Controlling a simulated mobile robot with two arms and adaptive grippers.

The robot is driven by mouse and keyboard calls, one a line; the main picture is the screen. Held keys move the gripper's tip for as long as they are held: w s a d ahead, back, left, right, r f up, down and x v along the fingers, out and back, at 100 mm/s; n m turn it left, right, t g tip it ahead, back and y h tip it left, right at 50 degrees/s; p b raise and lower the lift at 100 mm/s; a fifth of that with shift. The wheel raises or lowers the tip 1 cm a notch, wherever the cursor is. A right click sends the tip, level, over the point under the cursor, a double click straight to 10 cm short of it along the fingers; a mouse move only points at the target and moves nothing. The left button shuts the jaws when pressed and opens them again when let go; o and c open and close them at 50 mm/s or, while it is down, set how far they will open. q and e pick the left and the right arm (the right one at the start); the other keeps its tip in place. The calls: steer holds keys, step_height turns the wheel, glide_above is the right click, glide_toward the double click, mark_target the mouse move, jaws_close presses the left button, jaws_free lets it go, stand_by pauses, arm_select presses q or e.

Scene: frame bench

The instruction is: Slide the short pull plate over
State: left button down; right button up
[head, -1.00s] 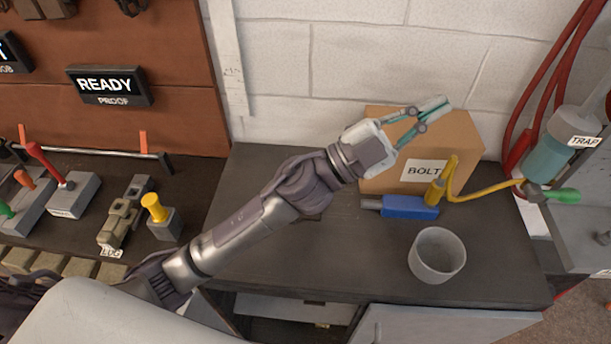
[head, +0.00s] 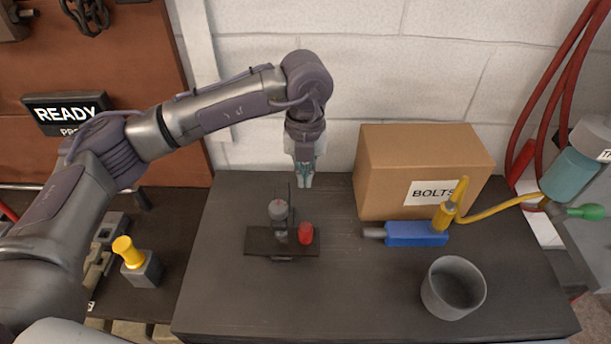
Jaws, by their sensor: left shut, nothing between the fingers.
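A small dark fixture stands on the dark bench top, with a flat base plate (head: 260,241), a thin upright part, a grey round knob (head: 278,209) and a red knob (head: 306,233). I cannot tell which part of it is the short pull plate. My left gripper (head: 304,184) points down behind and above the fixture, near the back of the bench. Its fingers are shut and empty, apart from the knobs. My right gripper is not in view.
A cardboard box labelled BOLTS (head: 410,180) stands to the right, with a blue tool (head: 415,234) before it. A grey cup (head: 453,289) is at the front right. A yellow knob on a grey block (head: 138,265) is at the left. The bench's front middle is clear.

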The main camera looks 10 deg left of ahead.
mark_target(302, 241)
arm_select(q)
step_height(302, 241, down, 7)
steer(key=shift+f+p, duration=0.15)
steer(key=shift+p, duration=0.7)
steer(key=s, duration=0.1)
steer(key=p, duration=0.1)
steer(key=s, duration=0.1)
steer(key=shift+s+d+r, duration=0.25)
steer(key=shift+s+d, duration=0.05)
steer(key=shift+s+d+f+p, duration=0.1)
steer(key=shift+s+p, duration=0.35)
steer(key=shift+s, duration=0.15)
steer(key=shift+s+f, duration=0.1)
